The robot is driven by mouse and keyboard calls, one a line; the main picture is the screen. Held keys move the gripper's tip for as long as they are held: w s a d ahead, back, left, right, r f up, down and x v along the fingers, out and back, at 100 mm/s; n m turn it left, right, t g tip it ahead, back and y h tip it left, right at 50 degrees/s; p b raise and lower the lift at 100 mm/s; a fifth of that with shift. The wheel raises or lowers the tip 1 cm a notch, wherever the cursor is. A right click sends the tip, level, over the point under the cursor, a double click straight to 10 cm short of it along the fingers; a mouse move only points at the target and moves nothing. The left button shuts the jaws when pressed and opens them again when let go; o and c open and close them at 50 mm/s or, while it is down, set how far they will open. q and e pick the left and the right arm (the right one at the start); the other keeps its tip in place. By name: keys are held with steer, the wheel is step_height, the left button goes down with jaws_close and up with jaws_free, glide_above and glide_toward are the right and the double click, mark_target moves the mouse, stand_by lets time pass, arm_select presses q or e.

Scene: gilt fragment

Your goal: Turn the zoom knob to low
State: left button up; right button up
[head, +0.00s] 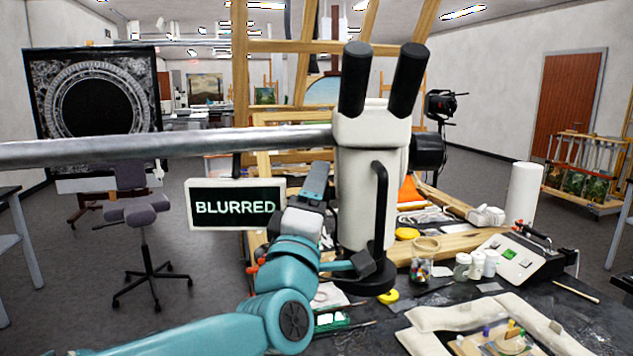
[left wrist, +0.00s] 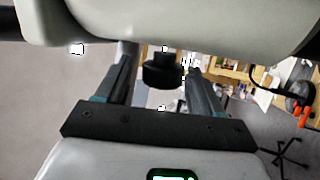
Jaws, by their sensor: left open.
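The microscope (head: 365,190) has a cream body, two black eyepieces and a black handle, and stands on a dark round base. A black knob (head: 428,150) sticks out on its right side. In the left wrist view a dark round knob (left wrist: 162,71) shows below the cream microscope head (left wrist: 170,25), between the fingers in the picture. I cannot tell whether the fingers reach around it. My left gripper (head: 318,178) is raised at the left side of the microscope body. Its jaws (left wrist: 162,90) are open, with a gap on both sides of the knob. My right gripper is not in view.
A sign reading "BLURRED" (head: 235,206) sits left of the microscope. A long grey metal bar (head: 170,147) runs in from the left to the microscope. Small jars (head: 470,266), a control box (head: 515,257) and a padded frame (head: 440,318) crowd the right side of the dark table.

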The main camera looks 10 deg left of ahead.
arm_select(q)
steer(key=shift+w+d, duration=0.15)
steer(key=shift+w, duration=0.05)
steer(key=shift+c, duration=0.9)
steer(key=c, duration=0.8)
steer(key=shift+r+g+p, duration=0.25)
steer(key=shift+g+p, duration=0.05)
steer(key=shift+p, duration=0.25)
steer(key=g+p, duration=0.1)
steer(key=p, duration=0.3)
steer(key=n+g+y+p, duration=0.1)
steer(key=g+p, duration=0.1)
steer(key=p, duration=0.2)
steer(key=n+g+p, duration=0.1)
steer(key=g+p, duration=0.1)
steer(key=p, duration=0.2)
steer(key=shift+r+p, duration=0.25)
steer(key=shift+p, duration=0.15)
steer(key=shift+f+g+y+p, duration=0.35)
steer(key=shift+g+p, duration=0.25)
steer(key=shift+p, duration=0.3)
steer(key=o, duration=1)
steer(key=shift+f, duration=0.1)
